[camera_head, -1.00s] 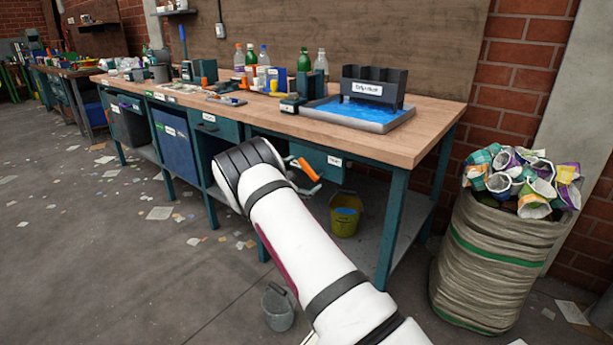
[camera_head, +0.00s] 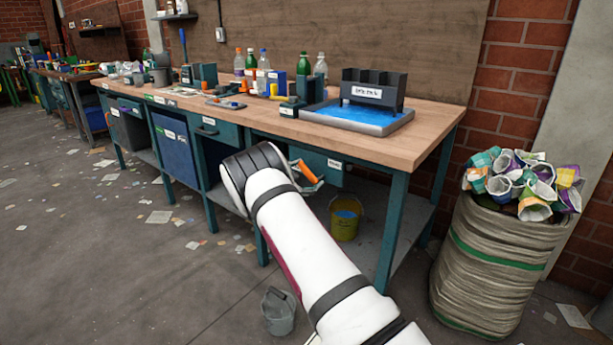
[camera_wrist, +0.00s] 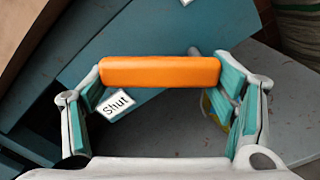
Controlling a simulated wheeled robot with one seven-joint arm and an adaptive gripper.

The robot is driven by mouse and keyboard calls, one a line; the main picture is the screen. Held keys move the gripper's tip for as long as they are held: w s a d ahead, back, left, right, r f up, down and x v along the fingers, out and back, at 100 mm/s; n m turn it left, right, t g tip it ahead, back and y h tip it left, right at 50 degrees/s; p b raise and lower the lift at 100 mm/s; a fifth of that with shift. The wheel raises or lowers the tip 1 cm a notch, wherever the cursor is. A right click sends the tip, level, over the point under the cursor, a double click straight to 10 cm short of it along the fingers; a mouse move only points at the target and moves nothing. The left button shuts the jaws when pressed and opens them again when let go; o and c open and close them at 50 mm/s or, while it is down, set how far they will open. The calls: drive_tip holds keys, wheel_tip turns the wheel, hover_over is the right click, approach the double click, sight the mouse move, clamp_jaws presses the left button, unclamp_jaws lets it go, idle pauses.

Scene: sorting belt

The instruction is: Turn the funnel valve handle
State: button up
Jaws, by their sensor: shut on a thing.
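The orange valve handle (camera_wrist: 160,71) lies crosswise between the two teal-padded fingers of my gripper (camera_wrist: 163,84) in the wrist view. The fingers are closed on its two ends. In the head view the handle (camera_head: 308,172) shows as a short, slanting orange bar just below the bench top's front edge, partly behind my arm. A white tag reading "Shut" (camera_wrist: 116,104) sits beside the handle's left end. The funnel cannot be made out, and the valve's body is mostly hidden.
The workbench (camera_head: 415,148) carries a blue-filled tray (camera_head: 390,128), bottles and small tools. A yellow bucket (camera_head: 345,225) stands under it, and a grey bucket (camera_head: 279,318) on the floor. A sack of crumpled cups (camera_head: 490,255) stands at right.

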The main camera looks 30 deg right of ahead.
drive_tip(key=shift+f+n, duration=0.1)
drive_tip(key=shift+n, duration=0.2)
drive_tip(key=n, duration=0.2)
drive_tip(key=shift+w+f+n+p, duration=0.15)
drive_tip(key=shift+f+n+p, duration=0.2)
drive_tip(key=shift+f+n, duration=0.4)
drive_tip(key=shift+n, duration=0.7)
drive_tip(key=shift+f+n, duration=0.3)
drive_tip(key=shift+n, duration=0.75)
drive_tip(key=o, duration=1.7)
drive_tip(key=shift+f, duration=0.1)
drive_tip(key=v, duration=1.2)
